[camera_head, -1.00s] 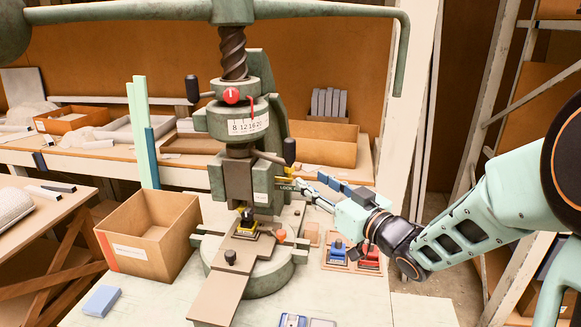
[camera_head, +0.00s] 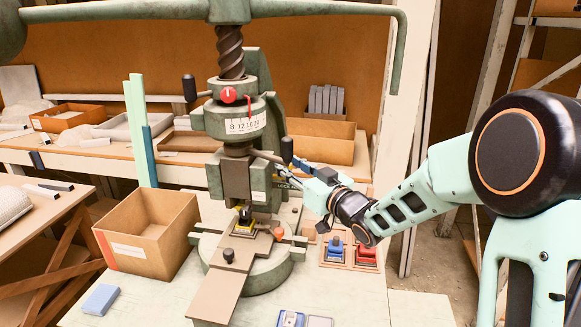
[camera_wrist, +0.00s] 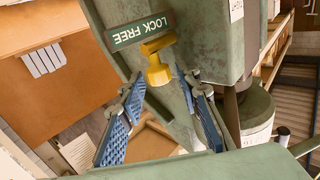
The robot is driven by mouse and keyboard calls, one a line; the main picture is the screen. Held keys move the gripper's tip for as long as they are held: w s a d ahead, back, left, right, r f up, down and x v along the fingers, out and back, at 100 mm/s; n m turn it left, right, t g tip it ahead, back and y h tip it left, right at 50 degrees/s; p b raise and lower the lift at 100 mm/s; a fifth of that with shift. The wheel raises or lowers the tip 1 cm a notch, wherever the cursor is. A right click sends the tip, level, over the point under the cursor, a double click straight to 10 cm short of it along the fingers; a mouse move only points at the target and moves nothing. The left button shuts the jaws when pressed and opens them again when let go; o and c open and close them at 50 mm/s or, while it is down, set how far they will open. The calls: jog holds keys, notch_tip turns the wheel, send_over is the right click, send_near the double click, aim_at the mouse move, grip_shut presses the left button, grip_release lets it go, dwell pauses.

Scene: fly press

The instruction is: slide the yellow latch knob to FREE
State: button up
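The yellow latch knob (camera_wrist: 158,69) shows in the wrist view on the green press frame. It sits just below the LOCK FREE label (camera_wrist: 140,29) as pictured, toward the label's right end. My gripper (camera_wrist: 162,86) is open. Its two blue-padded fingers stand apart on either side of the knob, with the tips close to it. I cannot tell if they touch it. In the head view my gripper (camera_head: 285,172) is at the right side of the press column, by the partly covered label (camera_head: 282,174). The knob cannot be made out there.
The fly press (camera_head: 236,180) has a long top arm (camera_head: 330,9) and a dark-knobbed lever (camera_head: 287,150) close above my gripper. A cardboard box (camera_head: 150,230) stands left. Blue (camera_head: 336,247) and red (camera_head: 366,254) pieces sit in a tray below my gripper.

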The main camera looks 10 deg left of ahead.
grip_shut()
jog(key=shift+w+d, duration=0.1)
jog(key=shift+d, duration=1.05)
jog(key=shift+o, duration=1.5)
grip_release()
jog(key=shift+d, duration=0.1)
